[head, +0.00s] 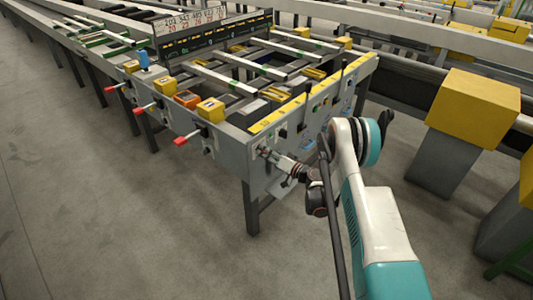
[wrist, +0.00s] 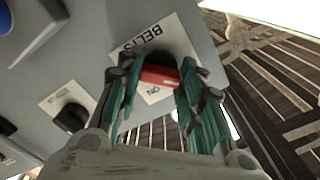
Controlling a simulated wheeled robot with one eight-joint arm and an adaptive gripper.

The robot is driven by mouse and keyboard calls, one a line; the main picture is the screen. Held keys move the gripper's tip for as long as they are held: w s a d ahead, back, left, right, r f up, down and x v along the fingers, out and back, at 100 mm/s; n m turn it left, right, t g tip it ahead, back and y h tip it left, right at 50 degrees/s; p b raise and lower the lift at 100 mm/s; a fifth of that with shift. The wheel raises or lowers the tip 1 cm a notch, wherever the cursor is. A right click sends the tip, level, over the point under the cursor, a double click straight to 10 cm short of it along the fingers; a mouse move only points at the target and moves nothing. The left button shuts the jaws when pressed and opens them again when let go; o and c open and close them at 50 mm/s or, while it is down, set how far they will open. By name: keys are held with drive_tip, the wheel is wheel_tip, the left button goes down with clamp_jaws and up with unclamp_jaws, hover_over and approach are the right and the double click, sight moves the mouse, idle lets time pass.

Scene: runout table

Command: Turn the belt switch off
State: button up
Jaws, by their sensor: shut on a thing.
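The belt switch (wrist: 158,77) shows in the wrist view as a red lever on a dark round base. Its white label (wrist: 127,53) reads "BELTS", and "ON" is printed beside the lever; both words appear upside down. My gripper (wrist: 156,80) has its teal fingers on both sides of the red lever and is shut on it. The lever lies roughly across the picture, slightly tilted. In the head view my gripper (head: 270,155) is at the grey end panel (head: 258,175) of the runout table; the switch is too small to make out there.
A black knob (wrist: 72,116) on a white plate sits left of the switch in the wrist view, and a blue part (wrist: 8,18) is at upper left. Red-ended levers (head: 187,138) stick out from the table's left side. The floor in front is clear.

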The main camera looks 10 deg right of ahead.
drive_tip(key=shift+f, duration=0.1)
drive_tip(key=o, duration=1.1)
drive_tip(key=shift+c, duration=0.2)
wheel_tip(320, 180, up, 10)
drive_tip(key=shift+r, duration=0.1)
